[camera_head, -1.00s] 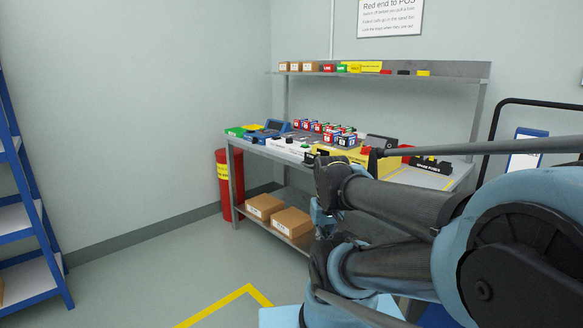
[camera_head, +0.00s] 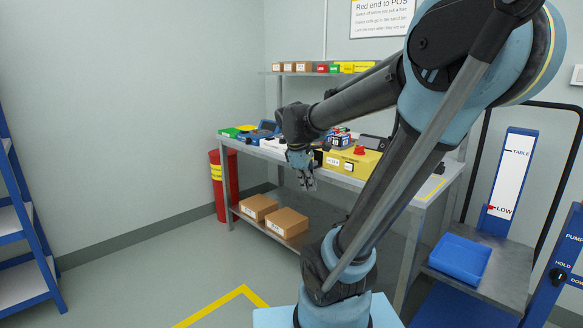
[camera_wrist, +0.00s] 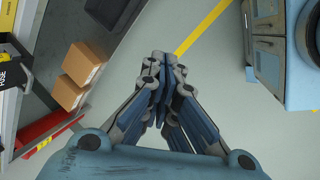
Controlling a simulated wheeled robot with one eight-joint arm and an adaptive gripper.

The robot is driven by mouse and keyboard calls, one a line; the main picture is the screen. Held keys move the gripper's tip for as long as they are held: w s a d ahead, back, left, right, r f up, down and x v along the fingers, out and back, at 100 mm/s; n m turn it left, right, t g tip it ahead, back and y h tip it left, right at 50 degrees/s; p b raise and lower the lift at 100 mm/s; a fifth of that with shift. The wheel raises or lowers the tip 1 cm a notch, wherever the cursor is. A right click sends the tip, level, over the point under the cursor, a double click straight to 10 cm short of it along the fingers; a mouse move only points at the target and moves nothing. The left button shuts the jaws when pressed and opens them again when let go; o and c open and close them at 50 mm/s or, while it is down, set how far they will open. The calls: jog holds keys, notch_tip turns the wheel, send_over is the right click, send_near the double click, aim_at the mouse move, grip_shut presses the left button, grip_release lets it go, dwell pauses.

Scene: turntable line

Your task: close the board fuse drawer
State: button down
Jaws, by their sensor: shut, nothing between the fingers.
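The workbench carries a yellow box (camera_head: 366,165) with a red button on top, in the head view. In the wrist view, a black part lettered "FUSE" (camera_wrist: 10,76) shows at the left edge, cut off by the frame. I cannot tell whether it is the fuse drawer or how far any drawer stands out. My gripper (camera_head: 308,187) hangs in front of the bench's front edge, pointing down. Its fingers (camera_wrist: 162,62) are together and empty, apart from the bench.
Cardboard boxes (camera_head: 288,222) lie on the bench's lower shelf. A red cylinder (camera_head: 220,190) stands at the bench's left end. At right is a cart with a blue tray (camera_head: 459,258). The floor left of the bench is clear, with a yellow line (camera_head: 243,290).

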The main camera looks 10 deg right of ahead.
jog(key=w+a+r+n+t+h, duration=0.1)
jog(key=w+a+r+n, duration=0.2)
jog(key=w, duration=0.4)
jog(key=w+a+r+n+h, duration=0.1)
jog(key=w+a+n, duration=0.2)
jog(key=w+n, duration=0.4)
jog(key=w+a+r+n+t+h, duration=0.1)
jog(key=w+a+n, duration=0.2)
jog(key=w, duration=0.5)
jog(key=w+d+r+x, duration=0.1)
jog(key=x, duration=1.1)
jog(key=shift+w+d, duration=0.2)
jog(key=shift+d, duration=0.25)
jog(key=shift+r, duration=0.1)
